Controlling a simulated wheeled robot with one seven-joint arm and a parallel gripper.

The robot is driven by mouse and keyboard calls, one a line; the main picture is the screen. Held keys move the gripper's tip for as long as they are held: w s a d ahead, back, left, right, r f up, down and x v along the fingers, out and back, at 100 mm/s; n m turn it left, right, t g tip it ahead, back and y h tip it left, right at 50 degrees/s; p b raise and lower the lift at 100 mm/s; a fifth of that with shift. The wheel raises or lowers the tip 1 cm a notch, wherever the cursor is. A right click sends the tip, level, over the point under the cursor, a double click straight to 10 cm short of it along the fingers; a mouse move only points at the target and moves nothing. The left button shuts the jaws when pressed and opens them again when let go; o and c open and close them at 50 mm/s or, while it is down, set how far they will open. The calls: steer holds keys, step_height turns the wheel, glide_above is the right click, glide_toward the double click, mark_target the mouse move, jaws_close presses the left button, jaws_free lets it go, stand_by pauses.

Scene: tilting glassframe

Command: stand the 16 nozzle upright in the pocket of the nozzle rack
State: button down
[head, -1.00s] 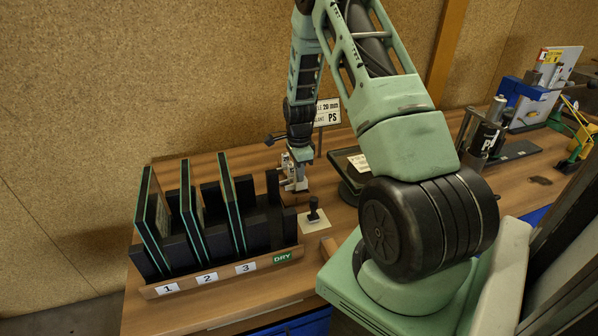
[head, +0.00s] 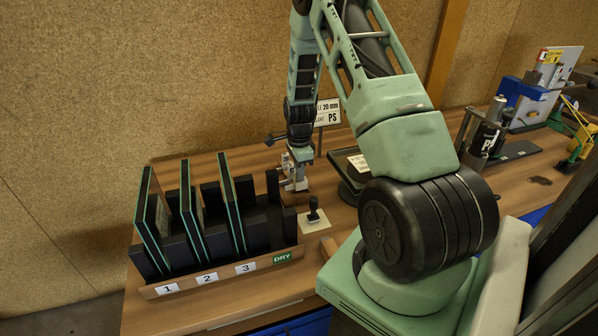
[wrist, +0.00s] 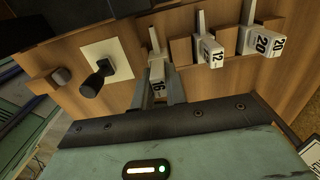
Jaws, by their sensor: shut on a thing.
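My gripper (wrist: 158,92) is shut on the 16 nozzle (wrist: 157,72), a pale piece with a black "16" label, held between the two fingers in the wrist view. The wooden nozzle rack (wrist: 181,50) is just beyond it, with the 12 nozzle (wrist: 208,52) and the 20 nozzle (wrist: 260,40) standing in it to the right. The 16 nozzle lines up in the row with these two. Its lower end and the pocket are hidden, so I cannot tell whether it is seated. In the head view my gripper (head: 296,172) is over the rack, and the nozzles are too small to tell apart.
A black knob on a pale plate (head: 314,216) stands close in front of the rack. The slotted stand with dark panels (head: 195,215) is to the left. A dark tray (head: 347,165) and a sign (head: 328,112) are to the right and behind. Some bare tabletop lies between.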

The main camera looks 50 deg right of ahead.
steer(key=shift+f+b, duration=1.2)
steer(key=shift+f, duration=0.6)
steer(key=c, duration=1.3)
jaws_free()
steer(key=shift+c, duration=0.2)
steer(key=shift+r, duration=0.1)
step_height(320, 180, up, 17)
steer(key=b, duration=0.3)
steer(key=shift+r, duration=0.15)
